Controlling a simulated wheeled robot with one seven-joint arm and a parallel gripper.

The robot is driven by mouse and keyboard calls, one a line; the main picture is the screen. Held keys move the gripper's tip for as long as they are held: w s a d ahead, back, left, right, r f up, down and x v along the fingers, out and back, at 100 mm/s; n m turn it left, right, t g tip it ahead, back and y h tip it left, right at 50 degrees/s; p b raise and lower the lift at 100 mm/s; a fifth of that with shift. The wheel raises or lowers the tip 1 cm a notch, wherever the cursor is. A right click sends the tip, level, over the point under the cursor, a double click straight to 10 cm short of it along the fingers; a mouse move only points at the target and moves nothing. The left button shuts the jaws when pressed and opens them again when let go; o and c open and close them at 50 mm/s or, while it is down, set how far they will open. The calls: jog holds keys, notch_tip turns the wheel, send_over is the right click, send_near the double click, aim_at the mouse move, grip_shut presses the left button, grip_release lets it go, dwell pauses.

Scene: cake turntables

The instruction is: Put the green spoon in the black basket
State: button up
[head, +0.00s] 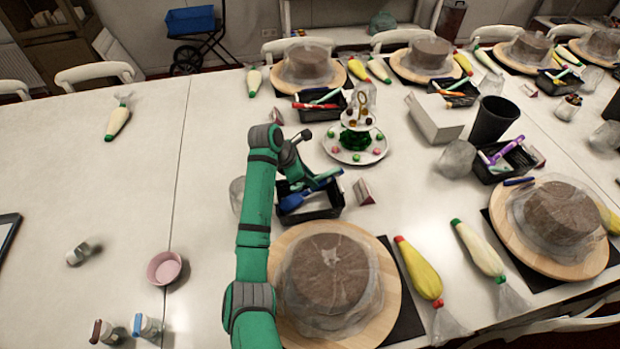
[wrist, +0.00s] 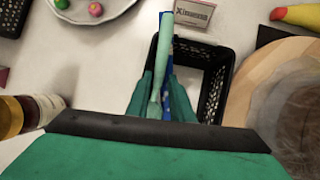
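The black basket (head: 322,212) stands beside the near cake turntable in the head view, and it shows below my gripper in the wrist view (wrist: 222,85). My gripper (head: 318,182) is low over the basket, fingers pointing down. In the wrist view its two fingers (wrist: 161,78) are close together around the pale green spoon (wrist: 166,45), apparently shut on it. The spoon lies along the basket's left side in that view, its far end reaching past the rim. A blue tool (wrist: 168,15) lies behind the spoon; its blue part (head: 290,201) shows in the basket. The spoon's lower end is partly hidden.
A wooden turntable (head: 385,318) with a wrapped cake (head: 330,272) is close in front of the basket. A tiered stand (head: 357,152) is behind it, and a small name card (head: 364,191) stands to its right. The table's left has free room around a pink bowl (head: 164,268).

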jog(key=shift+v, duration=3.95)
